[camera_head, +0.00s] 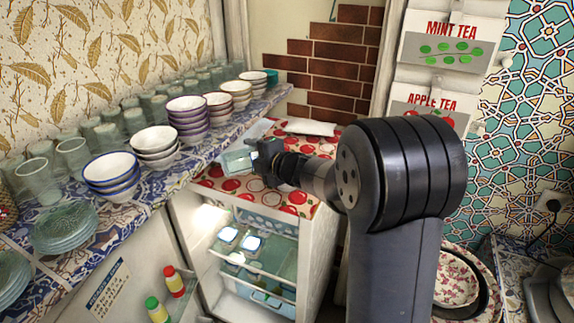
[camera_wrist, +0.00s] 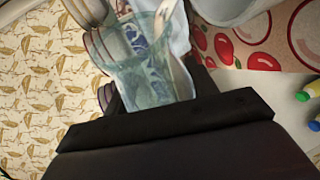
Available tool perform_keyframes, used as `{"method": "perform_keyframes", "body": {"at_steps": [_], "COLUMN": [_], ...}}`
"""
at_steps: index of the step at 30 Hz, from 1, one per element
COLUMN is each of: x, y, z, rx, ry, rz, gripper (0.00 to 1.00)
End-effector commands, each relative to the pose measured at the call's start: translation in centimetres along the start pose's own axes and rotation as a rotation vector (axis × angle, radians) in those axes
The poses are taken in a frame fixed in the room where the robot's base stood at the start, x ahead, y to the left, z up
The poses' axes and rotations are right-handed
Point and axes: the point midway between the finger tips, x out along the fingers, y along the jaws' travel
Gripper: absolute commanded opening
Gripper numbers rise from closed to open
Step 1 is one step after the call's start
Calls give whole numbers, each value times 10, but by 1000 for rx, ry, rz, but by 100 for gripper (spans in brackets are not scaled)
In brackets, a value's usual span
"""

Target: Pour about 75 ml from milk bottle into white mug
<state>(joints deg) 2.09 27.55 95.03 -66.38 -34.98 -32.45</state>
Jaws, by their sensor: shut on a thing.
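My gripper (camera_head: 258,160) is above the apple-patterned counter top. It is shut on a clear, pale green glass vessel (camera_head: 236,161), which seems to be the milk bottle. The vessel lies tilted over to the left. In the wrist view the same bottle (camera_wrist: 143,72) sits between the dark fingers, with shelf patterns showing through it. How much milk is inside cannot be told. A white rounded thing (camera_wrist: 226,8) at the top edge of the wrist view may be the white mug; most of it is cut off. I cannot pick out the mug in the head view.
A shelf (camera_head: 205,162) with stacked bowls (camera_head: 111,174), glasses and plates runs along the left, close to the held vessel. Below the apple-patterned top (camera_head: 296,198) is an open, lit fridge (camera_head: 258,262). A white flat thing (camera_head: 309,127) lies at the back.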

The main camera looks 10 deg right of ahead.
Motion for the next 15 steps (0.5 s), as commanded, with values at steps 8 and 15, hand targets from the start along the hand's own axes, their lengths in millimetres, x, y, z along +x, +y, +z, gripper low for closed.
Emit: {"method": "perform_keyframes", "body": {"at_steps": [8,15], "x": [3,8], "y": [-8,-20], "z": [-2,-10], "rx": [-74,-305], "ry": [-18,-83], "rz": [-20,-93], "gripper": [21,21]}}
